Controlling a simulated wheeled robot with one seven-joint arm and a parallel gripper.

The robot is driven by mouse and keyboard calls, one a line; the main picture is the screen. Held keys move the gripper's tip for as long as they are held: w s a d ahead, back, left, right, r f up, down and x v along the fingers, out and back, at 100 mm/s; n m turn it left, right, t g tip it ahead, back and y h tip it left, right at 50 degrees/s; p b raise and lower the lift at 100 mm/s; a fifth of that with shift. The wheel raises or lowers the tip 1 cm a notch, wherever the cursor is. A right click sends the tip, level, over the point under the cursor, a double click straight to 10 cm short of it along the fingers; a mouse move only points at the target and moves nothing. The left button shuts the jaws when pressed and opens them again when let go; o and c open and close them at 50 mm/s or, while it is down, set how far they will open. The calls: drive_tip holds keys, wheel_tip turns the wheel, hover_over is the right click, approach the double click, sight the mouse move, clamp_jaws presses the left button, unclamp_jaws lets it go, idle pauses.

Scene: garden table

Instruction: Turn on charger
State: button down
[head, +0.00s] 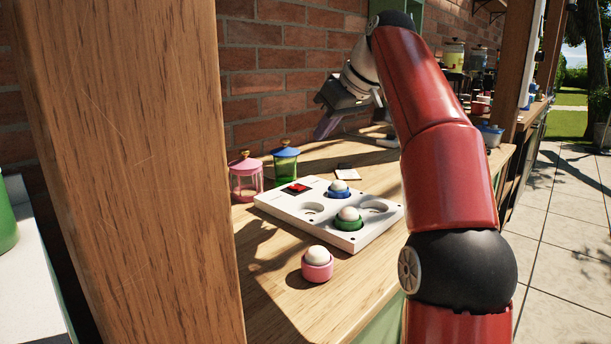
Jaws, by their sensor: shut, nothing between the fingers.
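The charger is a white board (295,205) on the wooden table, with round sockets and a red switch (297,188) on a dark patch at its back left. A blue-ringed white ball piece (339,190) and a green-ringed one (348,219) sit in sockets. The other two sockets look empty. A pink-ringed piece (317,264) stands on the table in front of the board. My gripper (324,128) is shut and empty, raised above the table behind the charger, near the brick wall. The switch's exact position is too small to tell.
A pink lantern-like jar (246,178) and a green jar with a blue lid (286,162) stand left of and behind the charger. A small white card (347,174) lies behind it. A thick wooden post (130,170) blocks the left. The table's front right is clear.

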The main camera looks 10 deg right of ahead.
hover_over(301, 187)
drive_tip(key=s, duration=0.1)
drive_tip(key=f, duration=0.7)
drive_tip(key=shift+d, duration=0.35)
wheel_tip(301, 187, down, 3)
drive_tip(key=shift+r+b, duration=0.15)
drive_tip(key=shift+b, duration=0.5)
drive_tip(key=shift+f, duration=0.75)
drive_tip(key=shift+s+d+f+b, duration=0.15)
drive_tip(key=shift+f+b, duration=0.35)
drive_tip(key=shift+b, duration=0.1)
drive_tip(key=shift+r, duration=0.15)
drive_tip(key=shift+r+p, duration=0.8)
drive_tip(key=shift+p, duration=0.15)
